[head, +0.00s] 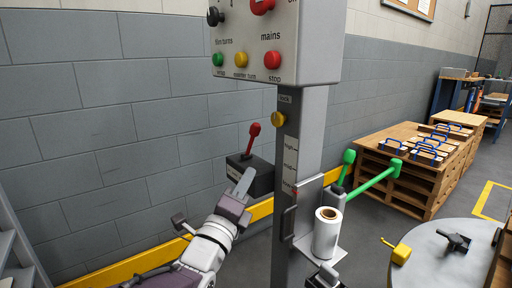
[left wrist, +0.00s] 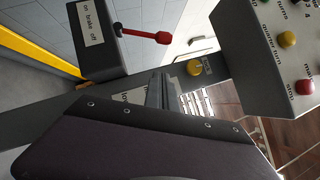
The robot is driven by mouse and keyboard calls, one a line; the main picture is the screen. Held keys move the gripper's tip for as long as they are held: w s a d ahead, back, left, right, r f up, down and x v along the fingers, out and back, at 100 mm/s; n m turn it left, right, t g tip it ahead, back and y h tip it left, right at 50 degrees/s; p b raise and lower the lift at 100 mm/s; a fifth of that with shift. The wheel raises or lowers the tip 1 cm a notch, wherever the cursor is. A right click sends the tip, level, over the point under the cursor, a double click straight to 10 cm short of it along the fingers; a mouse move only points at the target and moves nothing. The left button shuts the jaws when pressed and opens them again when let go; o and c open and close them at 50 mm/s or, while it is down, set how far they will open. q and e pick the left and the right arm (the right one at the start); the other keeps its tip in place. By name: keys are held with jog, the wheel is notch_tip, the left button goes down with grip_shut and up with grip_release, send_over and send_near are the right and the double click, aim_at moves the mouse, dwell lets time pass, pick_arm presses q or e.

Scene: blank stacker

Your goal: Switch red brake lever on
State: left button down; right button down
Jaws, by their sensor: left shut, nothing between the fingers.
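The red brake lever (head: 253,135) stands up, tilted slightly right, from a dark box (head: 262,181) on the left side of the machine column. In the left wrist view the red lever (left wrist: 146,35) sticks out sideways from the dark box (left wrist: 108,58), whose white label reads "on brake off". I cannot tell which position the lever is in. My left gripper (head: 245,180) is shut and empty, in front of the box and below the lever knob. In the left wrist view its fingers (left wrist: 161,88) are apart from the lever. My right gripper is not in view.
A film roll (head: 327,232) and green handles (head: 375,180) are to the right. A yellow rail (head: 130,270) runs behind, along the block wall.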

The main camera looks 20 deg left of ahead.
aim_at(251, 142)
pick_arm(q)
jog(key=x, duration=0.4)
jog(key=a+x, duration=0.1)
jog(key=x, duration=0.3)
jog(key=a+p+x, duration=0.1)
jog(key=x, duration=0.3)
jog(key=shift+w+r, duration=0.1)
jog(key=shift+r, duration=0.3)
jog(key=shift+w+a+r, duration=0.25)
